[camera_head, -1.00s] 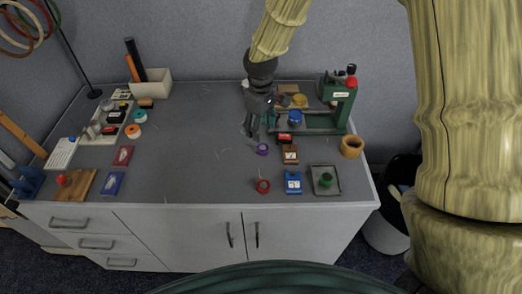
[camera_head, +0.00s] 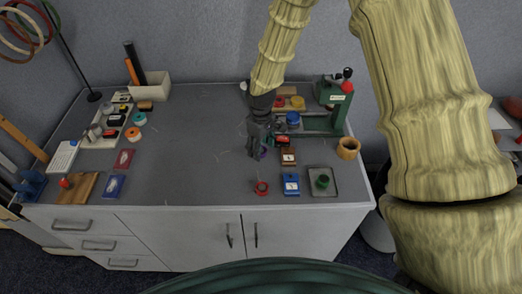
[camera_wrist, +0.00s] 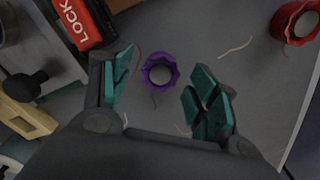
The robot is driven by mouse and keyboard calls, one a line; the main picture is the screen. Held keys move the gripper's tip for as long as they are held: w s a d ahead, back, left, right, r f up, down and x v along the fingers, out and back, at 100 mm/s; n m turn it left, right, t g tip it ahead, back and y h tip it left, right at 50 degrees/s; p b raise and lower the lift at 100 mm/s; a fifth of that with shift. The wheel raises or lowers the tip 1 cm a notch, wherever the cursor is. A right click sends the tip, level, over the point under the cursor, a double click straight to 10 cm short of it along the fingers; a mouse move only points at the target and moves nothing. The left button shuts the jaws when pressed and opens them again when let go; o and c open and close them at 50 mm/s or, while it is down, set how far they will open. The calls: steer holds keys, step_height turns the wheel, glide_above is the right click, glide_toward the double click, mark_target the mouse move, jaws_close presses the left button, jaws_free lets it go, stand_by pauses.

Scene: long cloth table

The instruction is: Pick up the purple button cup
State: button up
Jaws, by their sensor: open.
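The purple button cup (camera_wrist: 159,72) stands on the grey table top (camera_head: 185,150). In the wrist view it shows as a scalloped purple ring with a grey round inside, ahead of and between the two teal-padded fingers. My gripper (camera_wrist: 160,92) is open and empty, with bare table between each finger and the cup. In the head view my gripper (camera_head: 256,152) points down over the cup and mostly hides it; a bit of the purple cup (camera_head: 263,153) shows beside the fingers.
A red cup (camera_head: 261,188) stands nearer the front edge and a red block marked LOCK (camera_wrist: 75,18) lies close on the left in the wrist view. The table's middle is clear.

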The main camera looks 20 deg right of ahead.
steer(key=shift+f, duration=0.55)
steer(key=c, duration=1)
steer(key=shift+c, duration=0.2)
steer(key=shift+r, duration=0.1)
